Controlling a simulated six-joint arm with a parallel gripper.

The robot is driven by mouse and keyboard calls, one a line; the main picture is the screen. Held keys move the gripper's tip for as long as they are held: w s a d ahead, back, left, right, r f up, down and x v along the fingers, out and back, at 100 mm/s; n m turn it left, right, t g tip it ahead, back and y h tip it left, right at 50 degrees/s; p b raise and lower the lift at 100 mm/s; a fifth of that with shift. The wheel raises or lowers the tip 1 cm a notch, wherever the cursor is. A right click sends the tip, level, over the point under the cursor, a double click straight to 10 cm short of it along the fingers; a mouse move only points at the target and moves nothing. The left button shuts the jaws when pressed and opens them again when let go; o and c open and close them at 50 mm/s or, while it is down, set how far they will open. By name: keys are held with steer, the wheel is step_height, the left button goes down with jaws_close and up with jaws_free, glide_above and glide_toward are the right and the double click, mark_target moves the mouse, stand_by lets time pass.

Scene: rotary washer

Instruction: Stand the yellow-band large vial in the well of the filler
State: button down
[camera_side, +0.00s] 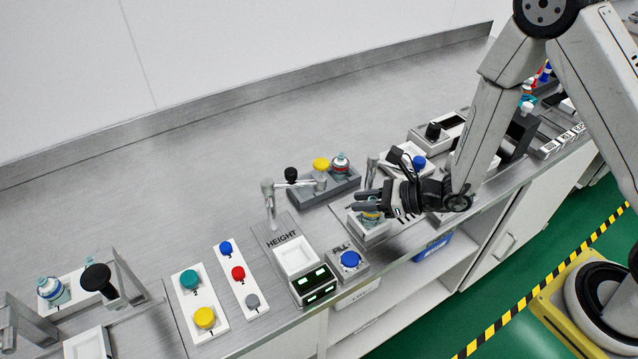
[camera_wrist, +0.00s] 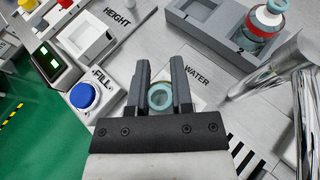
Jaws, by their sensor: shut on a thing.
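My gripper (camera_side: 368,203) reaches in from the right and is shut on a teal-clear vial (camera_side: 371,213), which shows a yellowish band. The wrist view shows the vial from above as a round teal rim (camera_wrist: 160,96) between the two fingers of my gripper (camera_wrist: 160,88). The vial is at the white well of the filler (camera_side: 377,236), beside the WATER label. The gripper and vial hide much of the well. I cannot tell whether the vial's base touches the well floor.
A blue FILL button (camera_side: 350,260) and the HEIGHT station (camera_side: 294,258) stand to the left. A shiny metal post (camera_wrist: 270,75) rises close right in the wrist view.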

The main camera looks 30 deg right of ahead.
steer(key=shift+f, duration=0.15)
steer(key=c, duration=0.5)
jaws_free()
steer(key=shift+r, duration=0.2)
steer(key=v, duration=0.7)
steer(key=shift+s+d, duration=0.2)
steer(key=shift+s, duration=0.05)
